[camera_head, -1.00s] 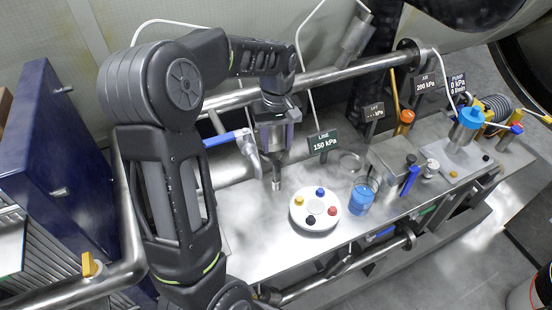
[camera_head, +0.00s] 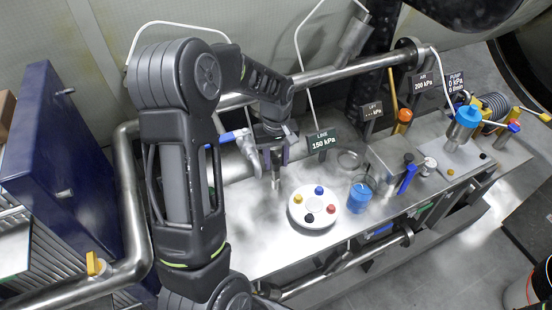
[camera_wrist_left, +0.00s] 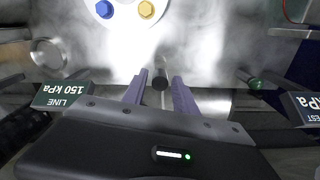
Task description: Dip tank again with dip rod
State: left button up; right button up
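A slim upright metal rod (camera_head: 276,182), which I take for the dip rod, stands at the bench's back left. My left gripper (camera_head: 276,156) points down over it, with its two purple fingers on either side of the rod's upper part. In the left wrist view the rod's dark end (camera_wrist_left: 160,80) lies between the spread fingers (camera_wrist_left: 159,94), with gaps visible on both sides. The gripper looks open and hides the rod's top in the head view. I cannot tell which vessel is the tank. My right gripper is not in view.
A white round tray (camera_head: 296,215) holds several coloured knobs. A glass beaker of blue liquid (camera_head: 359,197) stands to its right. Pale mist lies over the bench.

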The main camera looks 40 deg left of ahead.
pick_arm(q)
grip_shut()
dwell(1.1)
